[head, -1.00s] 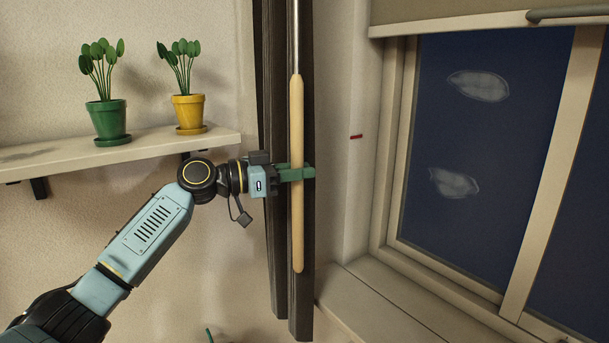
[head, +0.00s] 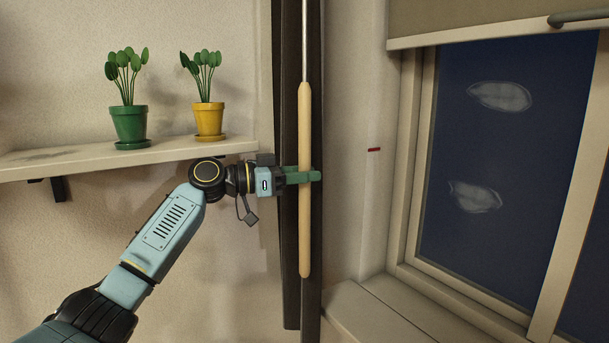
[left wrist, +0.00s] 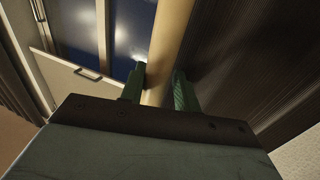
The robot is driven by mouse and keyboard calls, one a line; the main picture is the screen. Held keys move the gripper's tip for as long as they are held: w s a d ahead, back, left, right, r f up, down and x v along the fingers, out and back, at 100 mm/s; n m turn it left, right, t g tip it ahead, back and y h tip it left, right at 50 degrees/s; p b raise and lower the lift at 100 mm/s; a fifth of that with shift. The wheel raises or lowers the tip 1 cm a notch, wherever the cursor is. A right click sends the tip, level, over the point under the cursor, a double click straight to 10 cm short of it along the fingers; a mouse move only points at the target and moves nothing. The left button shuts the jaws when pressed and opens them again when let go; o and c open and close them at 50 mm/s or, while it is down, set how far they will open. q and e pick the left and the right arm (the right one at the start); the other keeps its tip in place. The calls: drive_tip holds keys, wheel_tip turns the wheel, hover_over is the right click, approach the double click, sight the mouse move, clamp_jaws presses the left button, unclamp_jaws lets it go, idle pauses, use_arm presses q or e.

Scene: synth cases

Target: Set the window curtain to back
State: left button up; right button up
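The dark brown window curtain (head: 289,240) hangs gathered in a narrow bunch on the wall left of the window. Its right edge is left of a small red mark (head: 374,150) on the wall. A pale wooden wand (head: 305,225) on a thin metal rod hangs upright in front of it. In the left wrist view the green fingers (left wrist: 160,90) are on both sides of the wand (left wrist: 170,35), and the ribbed curtain (left wrist: 250,60) is at the right. My right gripper is not in view.
A shelf (head: 60,163) with a green pot (head: 130,124) and a yellow pot (head: 209,120) is above my left arm. The window (head: 500,150), its sill (head: 380,315) and a rolled blind (head: 480,20) are at the right. Bare wall lies between curtain and window.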

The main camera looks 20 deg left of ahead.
use_arm(q)
drive_tip(key=shift+f, duration=0.1)
drive_tip(key=b+v, duration=0.3)
drive_tip(key=v, duration=1)
drive_tip(key=shift+a, duration=0.15)
